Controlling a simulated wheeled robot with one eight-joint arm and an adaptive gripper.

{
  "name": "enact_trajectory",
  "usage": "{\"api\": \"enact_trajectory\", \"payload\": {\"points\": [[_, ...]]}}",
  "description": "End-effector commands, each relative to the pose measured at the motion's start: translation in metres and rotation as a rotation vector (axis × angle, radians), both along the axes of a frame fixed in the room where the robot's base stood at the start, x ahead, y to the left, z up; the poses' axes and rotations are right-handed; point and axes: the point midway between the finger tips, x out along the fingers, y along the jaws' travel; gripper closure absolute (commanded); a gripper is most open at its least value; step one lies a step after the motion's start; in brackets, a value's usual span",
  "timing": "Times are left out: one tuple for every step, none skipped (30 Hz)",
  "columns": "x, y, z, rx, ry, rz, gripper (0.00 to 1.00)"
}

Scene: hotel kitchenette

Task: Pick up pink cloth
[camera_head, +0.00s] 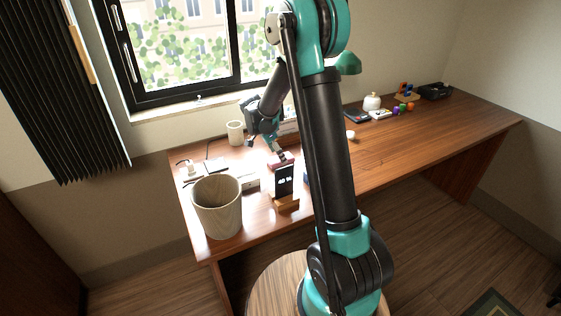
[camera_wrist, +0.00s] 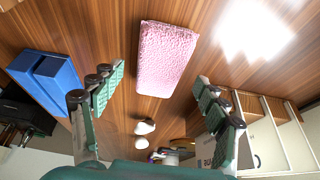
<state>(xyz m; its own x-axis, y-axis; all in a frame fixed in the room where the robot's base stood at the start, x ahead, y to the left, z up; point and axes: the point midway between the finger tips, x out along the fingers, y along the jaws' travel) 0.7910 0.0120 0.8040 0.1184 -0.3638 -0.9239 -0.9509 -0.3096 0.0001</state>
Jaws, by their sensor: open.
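The pink cloth (camera_wrist: 166,58) is a folded, textured pink block lying flat on the wooden desk in the wrist view. My gripper (camera_wrist: 157,92) is open, with one finger to the left of the cloth and one to the right. The cloth lies beyond the fingertips, between their lines, and nothing is held. In the head view my gripper (camera_head: 267,148) hangs low over the desk, close to the cloth (camera_head: 277,162), which is small and partly hidden there by the gripper.
A blue box (camera_wrist: 47,79) lies left of the cloth. A wooden organiser (camera_wrist: 268,108) stands to the right. In the head view, a wooden bin (camera_head: 217,206), a phone on a stand (camera_head: 284,181) and a beige cup (camera_head: 235,133) are nearby. The desk's right half (camera_head: 440,122) is mostly clear.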

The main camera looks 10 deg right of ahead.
Motion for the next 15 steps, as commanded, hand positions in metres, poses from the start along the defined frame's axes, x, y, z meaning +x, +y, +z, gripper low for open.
{"api": "enact_trajectory", "payload": {"points": [[0.001,-0.003,-0.007,0.0,0.0,-0.001,0.26],[0.001,-0.004,-0.009,0.0,0.0,-0.001,0.26],[0.001,-0.005,-0.013,0.0,-0.001,0.0,0.26],[0.001,-0.006,-0.015,0.0,-0.001,0.0,0.26],[0.001,-0.006,-0.016,0.0,-0.001,0.0,0.26],[0.002,-0.007,-0.017,0.0,-0.001,0.001,0.26],[0.002,-0.007,-0.018,0.0,-0.001,0.001,0.26],[0.002,-0.007,-0.018,0.0,-0.001,0.001,0.26],[0.002,-0.007,-0.018,0.0,-0.001,0.001,0.26],[0.002,-0.007,-0.018,0.0,-0.001,0.001,0.26],[0.002,-0.007,-0.018,0.0,-0.001,0.001,0.26],[0.002,-0.007,-0.018,0.0,-0.001,0.001,0.26],[0.002,-0.007,-0.018,0.0,-0.001,0.001,0.28],[0.001,-0.007,-0.018,0.0,-0.001,0.001,0.32],[0.001,-0.007,-0.018,0.0,-0.001,0.001,0.37]]}}
